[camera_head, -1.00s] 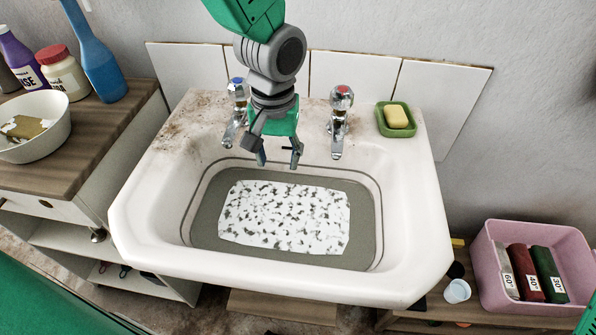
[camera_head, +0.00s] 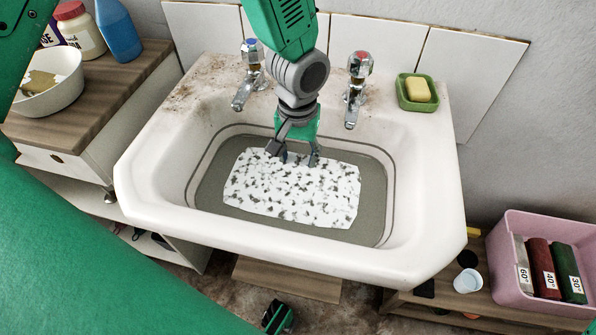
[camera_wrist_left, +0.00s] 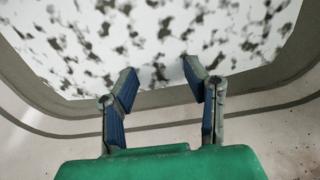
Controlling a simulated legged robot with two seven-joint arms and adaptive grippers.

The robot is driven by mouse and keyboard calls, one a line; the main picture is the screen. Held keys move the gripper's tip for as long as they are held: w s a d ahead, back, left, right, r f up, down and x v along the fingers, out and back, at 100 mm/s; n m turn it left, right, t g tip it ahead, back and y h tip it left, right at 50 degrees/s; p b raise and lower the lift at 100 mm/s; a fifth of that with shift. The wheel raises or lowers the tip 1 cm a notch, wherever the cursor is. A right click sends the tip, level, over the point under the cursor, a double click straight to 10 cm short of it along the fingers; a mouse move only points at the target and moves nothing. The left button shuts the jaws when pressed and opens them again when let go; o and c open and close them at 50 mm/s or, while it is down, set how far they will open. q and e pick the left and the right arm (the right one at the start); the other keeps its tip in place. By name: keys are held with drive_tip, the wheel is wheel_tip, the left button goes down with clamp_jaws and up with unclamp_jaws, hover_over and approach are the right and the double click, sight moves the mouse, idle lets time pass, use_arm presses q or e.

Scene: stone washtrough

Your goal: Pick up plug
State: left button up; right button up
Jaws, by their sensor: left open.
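No plug can be made out in either view. The white sink (camera_head: 425,235) holds grey, murky water (camera_head: 374,190), with a white, dark-speckled patch (camera_head: 290,187) like foam on it that hides the bottom. My left gripper (camera_head: 293,158) is open with nothing between its fingers. It points down into the basin, with its fingertips over the back edge of the white patch. In the left wrist view both blue-grey fingers (camera_wrist_left: 156,78) are apart, in front of the white patch (camera_wrist_left: 150,40). I cannot tell whether the tips touch the water. My right gripper is not in view.
Two taps, blue-topped (camera_head: 250,72) and red-topped (camera_head: 355,90), stand behind the basin. A green soap dish (camera_head: 417,105) holds yellow soap (camera_head: 417,89). A white bowl (camera_head: 50,85) stands on the left counter (camera_head: 95,120). A pink box (camera_head: 510,293) with rolls stands lower right.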

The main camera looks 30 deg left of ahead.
sight(296, 164)
use_arm(q)
wheel_tip(296, 164, down, 3)
drive_tip(key=shift+a+f+b, duration=0.1)
drive_tip(key=shift+b, duration=0.25)
drive_tip(key=shift+a+f, duration=0.2)
drive_tip(key=shift+a, duration=0.4)
drive_tip(key=c, duration=0.7)
drive_tip(key=shift+d, duration=0.1)
clamp_jaws()
drive_tip(key=shift+d+r, duration=0.15)
drive_tip(key=shift+d, duration=0.25)
